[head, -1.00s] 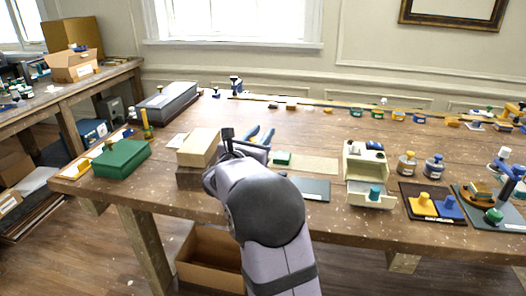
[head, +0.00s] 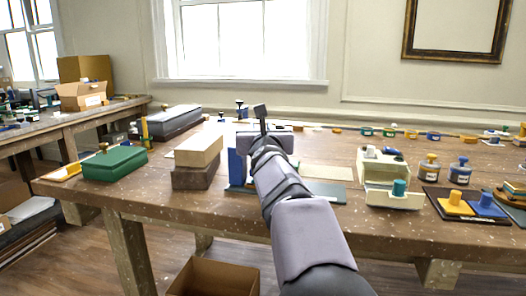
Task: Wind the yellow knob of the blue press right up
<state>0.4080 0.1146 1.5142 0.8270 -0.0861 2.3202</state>
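The blue press (head: 237,166) stands on the bench left of centre, partly behind my arm. Its blue upright and part of its base show. No yellow knob can be made out on it; my gripper and wrist cover its upper right part. My gripper (head: 262,122) is at the top of the press, pointing away from the camera, with one dark finger standing up. Whether its fingers are apart or closed on the knob is hidden.
Stacked blocks (head: 196,158) stand close left of the press, with a green box (head: 115,163) further left. A cream drawer unit (head: 389,178) with its drawer open stands right of my arm. An open carton (head: 213,279) is on the floor.

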